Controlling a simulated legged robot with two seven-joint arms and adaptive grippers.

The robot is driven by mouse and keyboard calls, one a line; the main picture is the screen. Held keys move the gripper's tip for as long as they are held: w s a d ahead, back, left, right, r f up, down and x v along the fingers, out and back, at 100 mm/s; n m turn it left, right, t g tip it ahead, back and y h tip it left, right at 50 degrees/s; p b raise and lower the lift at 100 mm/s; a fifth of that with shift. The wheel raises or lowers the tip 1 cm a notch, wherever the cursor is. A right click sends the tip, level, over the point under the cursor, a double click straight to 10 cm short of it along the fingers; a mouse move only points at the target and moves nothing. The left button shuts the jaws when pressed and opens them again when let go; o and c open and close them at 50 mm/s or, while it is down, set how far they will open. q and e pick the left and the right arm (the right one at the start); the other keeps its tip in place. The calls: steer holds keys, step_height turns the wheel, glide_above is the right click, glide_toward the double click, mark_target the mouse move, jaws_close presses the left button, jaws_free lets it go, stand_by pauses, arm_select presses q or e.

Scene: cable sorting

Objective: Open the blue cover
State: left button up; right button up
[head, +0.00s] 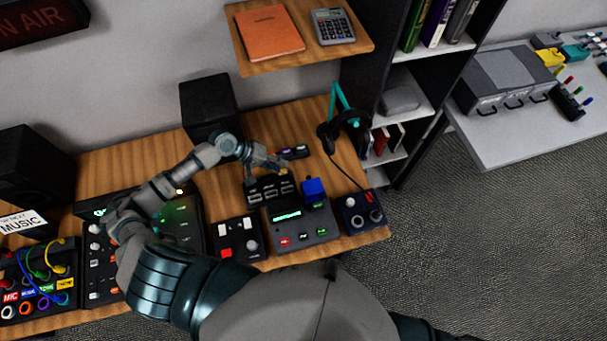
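The blue cover (313,188) is a small bright blue box shape at the back right of a grey device (303,226) with a lit green display and red and green buttons. I cannot tell from here whether it is hinged up or down. My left gripper (280,166) is above the desk, just behind and to the left of the blue cover, and apart from it. Its fingers are small and dark here, so I cannot tell whether they are open or shut. My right gripper is not in view.
A black unit with several slots (270,190) lies below my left gripper. A knob box (361,213) is right of the grey device, a button box (238,238) left of it. A headphone stand (341,105) stands behind. A wooden shelf (360,45) hangs above.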

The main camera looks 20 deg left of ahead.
mark_target(312, 188)
arm_select(q)
steer(key=x, duration=1.2)
steer(key=shift+w+f, duration=0.1)
steer(key=shift+w, duration=0.05)
jaws_close()
